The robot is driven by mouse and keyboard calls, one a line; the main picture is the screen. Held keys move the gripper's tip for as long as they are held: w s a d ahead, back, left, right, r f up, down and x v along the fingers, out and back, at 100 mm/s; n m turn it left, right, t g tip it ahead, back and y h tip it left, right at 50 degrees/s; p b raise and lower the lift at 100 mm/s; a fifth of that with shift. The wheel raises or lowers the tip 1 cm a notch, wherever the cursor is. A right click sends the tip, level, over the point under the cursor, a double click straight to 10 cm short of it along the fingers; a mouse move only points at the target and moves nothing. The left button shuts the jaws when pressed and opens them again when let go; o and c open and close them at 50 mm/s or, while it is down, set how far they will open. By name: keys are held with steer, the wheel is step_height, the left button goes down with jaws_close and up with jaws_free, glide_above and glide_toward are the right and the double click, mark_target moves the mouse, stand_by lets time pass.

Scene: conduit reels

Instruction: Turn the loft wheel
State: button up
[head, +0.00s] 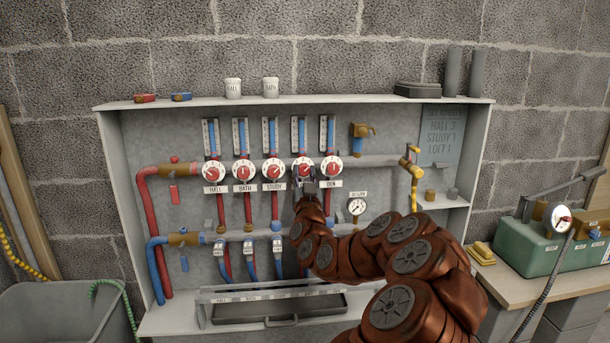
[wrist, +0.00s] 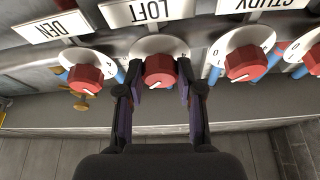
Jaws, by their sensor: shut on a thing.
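The loft wheel (wrist: 160,68) is a red knob on a white numbered dial, under an upside-down LOFT label (wrist: 149,10) in the wrist view. My gripper (wrist: 160,76) has one finger on each side of this knob and is shut on it. The knob's white pointer mark shows toward its lower left in the wrist view; the number it points at cannot be read. In the head view the loft wheel (head: 303,165) is fourth from the left, partly covered by my gripper (head: 306,181), which also hides its label.
The DEN wheel (wrist: 86,78) and STUDY wheel (wrist: 245,65) sit close on either side. A grey board (head: 442,135) reads HALL 3, STUDY 1, LOFT 1. A yellow-handled valve (head: 412,175) and a return gauge (head: 356,207) are to the right. A tray (head: 280,308) lies below.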

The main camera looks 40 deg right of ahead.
mark_target(305, 172)
steer(key=shift+s+d+r, duration=0.1)
steer(key=shift+r, duration=0.05)
steer(key=o, duration=1.1)
steer(key=shift+o, duration=0.2)
steer(key=shift+s+a+f, duration=0.2)
steer(key=shift+a, duration=0.1)
steer(key=shift+v, duration=3.3)
